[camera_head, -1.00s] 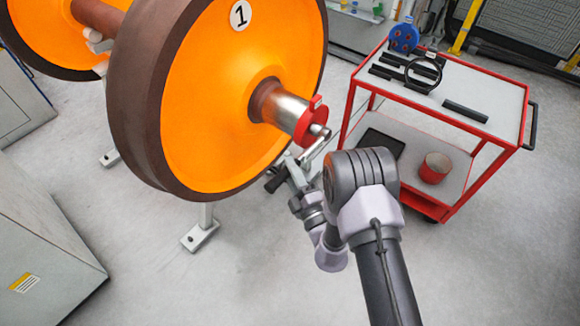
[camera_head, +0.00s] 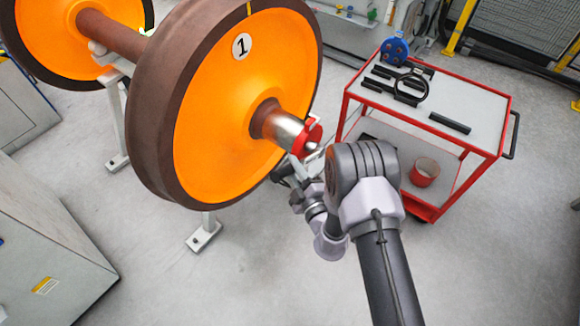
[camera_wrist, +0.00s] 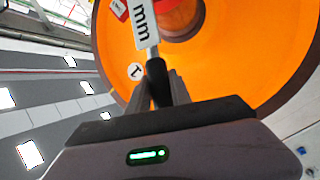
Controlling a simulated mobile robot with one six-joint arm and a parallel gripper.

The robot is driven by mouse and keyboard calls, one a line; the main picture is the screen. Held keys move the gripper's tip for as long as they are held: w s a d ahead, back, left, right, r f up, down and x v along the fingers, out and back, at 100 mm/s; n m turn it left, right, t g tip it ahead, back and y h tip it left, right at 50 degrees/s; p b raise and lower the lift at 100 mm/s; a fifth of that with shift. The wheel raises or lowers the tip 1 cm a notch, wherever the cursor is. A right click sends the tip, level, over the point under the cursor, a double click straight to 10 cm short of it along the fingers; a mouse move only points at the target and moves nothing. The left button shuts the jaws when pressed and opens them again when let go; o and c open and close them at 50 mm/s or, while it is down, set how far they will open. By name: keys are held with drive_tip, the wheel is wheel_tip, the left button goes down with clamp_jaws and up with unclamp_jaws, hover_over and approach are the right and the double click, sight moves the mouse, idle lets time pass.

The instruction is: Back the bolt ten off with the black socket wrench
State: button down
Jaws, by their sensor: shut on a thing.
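My gripper (camera_wrist: 166,88) is shut on the black handle (camera_wrist: 155,72) of a tool with a pale metal shaft. A white "mm" label (camera_wrist: 144,22) shows on its upper part in the wrist view. I cannot make out bolt ten or whether the tool touches anything.
A red trolley (camera_head: 480,148) stands right of the wheel, with black tools, a black ring (camera_head: 411,87) and a blue part (camera_head: 395,50) on top. A red cup (camera_head: 424,172) is on its lower shelf. A grey cabinet (camera_head: 45,245) stands left. The front floor is clear.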

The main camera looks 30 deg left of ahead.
drive_tip(key=shift+f+b, duration=0.1)
drive_tip(key=shift+b, duration=0.2)
drive_tip(key=f+b, duration=0.1)
drive_tip(key=b, duration=0.1)
drive_tip(key=s+f+n+b, duration=0.1)
drive_tip(key=b, duration=0.1)
drive_tip(key=f+n+y+b, duration=0.1)
drive_tip(key=b, duration=0.1)
drive_tip(key=shift+s+f+b, duration=0.25)
drive_tip(key=shift+f+b, duration=0.1)
drive_tip(key=shift+b, duration=0.05)
drive_tip(key=shift+r, duration=0.1)
drive_tip(key=f+n+b, duration=0.1)
drive_tip(key=b, duration=0.1)
drive_tip(key=f+n+y+b, duration=0.1)
drive_tip(key=b, duration=0.2)
drive_tip(key=f+n+b, duration=0.1)
drive_tip(key=f+b, duration=0.1)
drive_tip(key=shift+s+a+f+t+b, duration=0.1)
drive_tip(key=shift+s+t+b, duration=0.2)
drive_tip(key=shift+s+b, duration=0.1)
